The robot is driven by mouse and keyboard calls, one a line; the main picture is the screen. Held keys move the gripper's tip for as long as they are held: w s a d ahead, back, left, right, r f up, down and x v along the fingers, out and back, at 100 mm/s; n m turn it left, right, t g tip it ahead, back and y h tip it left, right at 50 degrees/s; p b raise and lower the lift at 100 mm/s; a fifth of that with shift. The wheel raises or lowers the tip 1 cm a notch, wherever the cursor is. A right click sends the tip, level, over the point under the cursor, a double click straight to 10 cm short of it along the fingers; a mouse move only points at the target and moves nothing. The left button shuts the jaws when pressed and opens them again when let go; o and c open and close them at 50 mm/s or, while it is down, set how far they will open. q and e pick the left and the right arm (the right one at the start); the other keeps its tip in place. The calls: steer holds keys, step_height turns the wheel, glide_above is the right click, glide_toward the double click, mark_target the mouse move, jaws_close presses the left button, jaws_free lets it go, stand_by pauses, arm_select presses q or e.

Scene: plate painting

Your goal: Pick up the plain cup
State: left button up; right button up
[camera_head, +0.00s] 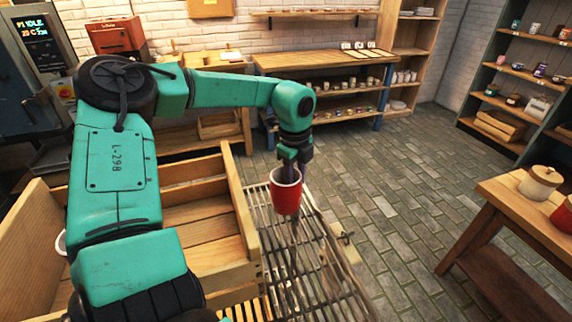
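A plain red cup (286,198) with a pale inside is upright below the wrist of my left arm, in front of the slatted rack. My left gripper (289,172) points down at the cup, with its fingers at the cup's rim and partly inside its mouth. It appears shut on the cup's wall; the fingertips are partly hidden by the cup. A white rounded thing (61,243), perhaps another cup, shows at the left, mostly hidden by my arm. My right gripper is not in view.
A wooden crate (246,222) stands left of the slatted metal rack (325,262). A wooden table (520,212) at the right holds a lidded pale jar (540,184) and a red item (563,215). Shelves with small pots line the back and right.

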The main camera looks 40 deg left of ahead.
arm_select(q)
jaws_close()
steer(key=shift+r, duration=0.1)
stand_by(1.2)
